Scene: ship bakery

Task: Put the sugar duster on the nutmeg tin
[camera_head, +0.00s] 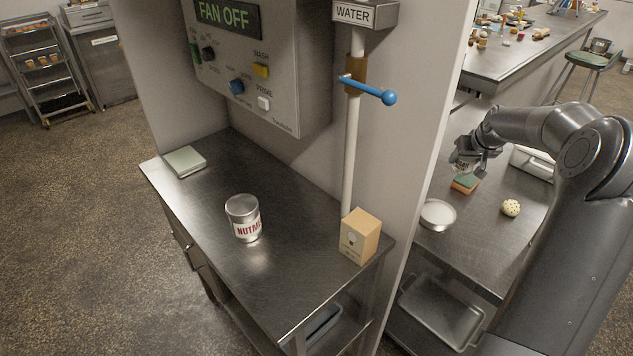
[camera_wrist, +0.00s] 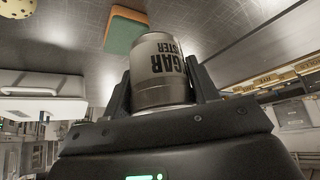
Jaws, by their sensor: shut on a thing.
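The nutmeg tin (camera_head: 243,219), a silver can with a white label and red letters, stands upright on the steel table left of the partition. My gripper (camera_head: 474,160) is over the other steel table, right of the partition. In the wrist view my gripper (camera_wrist: 160,95) is shut on the sugar duster (camera_wrist: 162,68), a silver can with a pale label and dark letters. The label letters appear upside down there. In the head view the duster (camera_head: 464,168) is small and partly hidden by the fingers. The partition stands between my gripper and the tin.
A cardboard box (camera_head: 360,237) stands at the table's right corner beside a white pipe (camera_head: 351,150) with a blue lever (camera_head: 380,94). A sponge (camera_head: 466,183), a round dish (camera_head: 438,214) and a speckled ball (camera_head: 510,208) lie near my gripper. Table space surrounds the tin.

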